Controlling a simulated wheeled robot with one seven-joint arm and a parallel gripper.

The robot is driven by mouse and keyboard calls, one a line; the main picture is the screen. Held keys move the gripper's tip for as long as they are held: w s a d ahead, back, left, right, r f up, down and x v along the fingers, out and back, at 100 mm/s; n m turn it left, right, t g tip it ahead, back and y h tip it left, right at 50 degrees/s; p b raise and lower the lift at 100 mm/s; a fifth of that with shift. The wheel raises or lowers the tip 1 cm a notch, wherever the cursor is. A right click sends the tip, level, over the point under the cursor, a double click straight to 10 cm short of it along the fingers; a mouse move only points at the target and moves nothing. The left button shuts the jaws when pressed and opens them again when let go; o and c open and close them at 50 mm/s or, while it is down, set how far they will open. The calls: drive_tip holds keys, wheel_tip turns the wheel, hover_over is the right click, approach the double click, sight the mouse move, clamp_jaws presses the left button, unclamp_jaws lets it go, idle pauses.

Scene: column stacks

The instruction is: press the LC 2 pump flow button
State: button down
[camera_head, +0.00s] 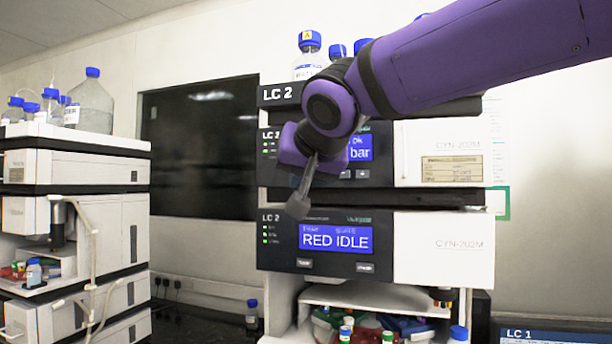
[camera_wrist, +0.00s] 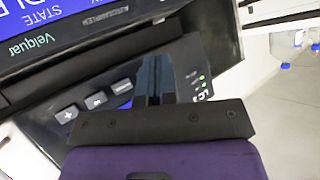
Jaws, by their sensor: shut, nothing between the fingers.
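The LC 2 pump is the upper module in the head view, with a dark front panel and a blue screen (camera_head: 360,148) reading "bar". My arm hides much of this panel. Two small buttons (camera_head: 353,174) show under the screen. In the wrist view, turned round, the pump panel shows a wide button (camera_wrist: 122,85), a smaller button (camera_wrist: 96,101) and a plus button (camera_wrist: 68,114); the wide button's label is unreadable. My gripper (camera_head: 298,207) is shut and empty, in front of the panel's lower left. Its fingers (camera_wrist: 156,72) lie between the wide button and green lights; contact is unclear.
Below sits the autosampler with a "RED IDLE" screen (camera_head: 336,240) and its own buttons. Blue-capped bottles (camera_head: 309,55) stand on top of the stack. Another stack (camera_head: 75,215) stands at the left, and an LC 1 monitor (camera_head: 552,335) at the lower right.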

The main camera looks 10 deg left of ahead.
drive_tip(key=shift+w, duration=0.6)
drive_tip(key=shift+w, duration=0.15)
idle(1.6)
drive_tip(key=shift+w+d, duration=0.1)
drive_tip(key=shift+w, duration=0.15)
drive_tip(key=shift+w, duration=0.4)
idle(0.8)
drive_tip(key=shift+s, duration=0.8)
drive_tip(key=shift+s, duration=0.1)
drive_tip(key=shift+s+a, duration=0.15)
drive_tip(key=shift+s, duration=1.05)
drive_tip(key=shift+s+a, duration=0.1)
drive_tip(key=shift+s, duration=1.1)
